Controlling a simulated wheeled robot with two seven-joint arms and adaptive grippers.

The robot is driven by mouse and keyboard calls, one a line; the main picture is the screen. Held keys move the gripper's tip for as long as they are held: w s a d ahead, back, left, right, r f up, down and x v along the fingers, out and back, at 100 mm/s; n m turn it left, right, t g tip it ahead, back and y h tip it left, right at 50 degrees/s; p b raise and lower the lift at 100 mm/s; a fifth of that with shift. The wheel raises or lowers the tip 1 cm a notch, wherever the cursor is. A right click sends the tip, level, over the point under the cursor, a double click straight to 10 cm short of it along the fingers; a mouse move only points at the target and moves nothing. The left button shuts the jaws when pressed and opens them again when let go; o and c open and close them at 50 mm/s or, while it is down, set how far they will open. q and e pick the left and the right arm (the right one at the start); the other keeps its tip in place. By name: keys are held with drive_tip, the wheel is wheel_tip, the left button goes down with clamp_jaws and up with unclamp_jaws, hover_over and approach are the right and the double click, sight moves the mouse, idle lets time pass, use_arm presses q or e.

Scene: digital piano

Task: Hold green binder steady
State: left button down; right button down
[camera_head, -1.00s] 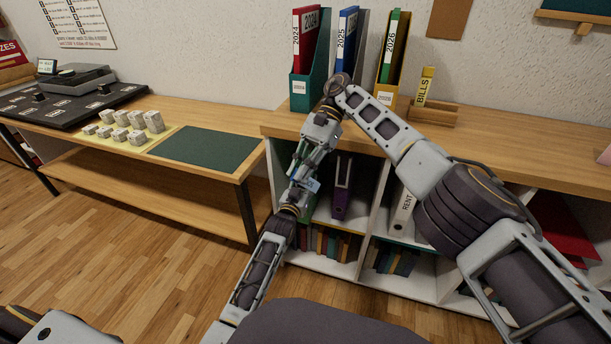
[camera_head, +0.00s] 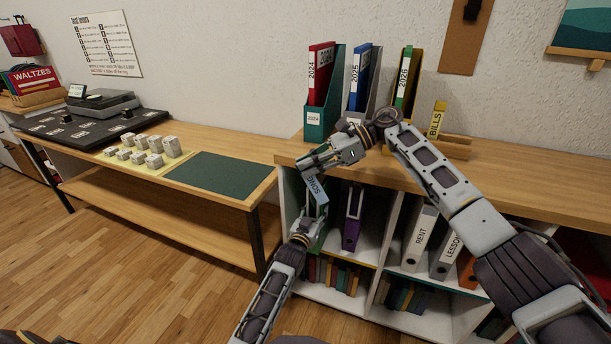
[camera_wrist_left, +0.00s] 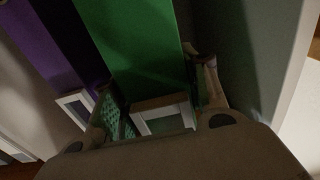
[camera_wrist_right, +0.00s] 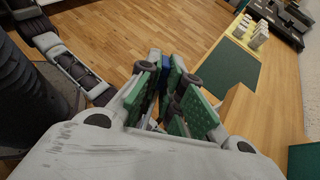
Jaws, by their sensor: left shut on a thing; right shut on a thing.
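The green binder (camera_wrist_left: 140,40) stands in an upper shelf compartment, its broad green face filling the middle of the left wrist view. A white-framed label holder (camera_wrist_left: 165,115) shows low on it. My left gripper (camera_wrist_left: 160,95) is shut on the binder, one finger on each side; in the head view its arm reaches up from below. My right gripper (camera_head: 327,166) is shut on a small blue label marked "SONG" (camera_head: 317,188), above my left gripper in front of the compartment. The label's edge shows between the pads in the right wrist view (camera_wrist_right: 172,72). The rest of the lettering cannot be read surely.
A purple binder (camera_head: 352,220) stands right of the green one. The wooden shelf top (camera_head: 520,180) carries upright files. The low table (camera_head: 110,208) is at left, with open floor (camera_head: 130,290) before it.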

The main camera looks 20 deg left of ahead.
drive_tip(key=w+r+m+t+y, duration=0.3)
drive_tip(key=w+m+t+y, duration=0.3)
drive_tip(key=w, duration=0.1)
drive_tip(key=shift+w+d+r+t, duration=0.2)
drive_tip(key=shift+w+t, duration=0.1)
drive_tip(key=shift+w, duration=0.1)
drive_tip(key=shift+y, duration=0.3)
drive_tip(key=shift+f, duration=2.55)
idle(4.1)
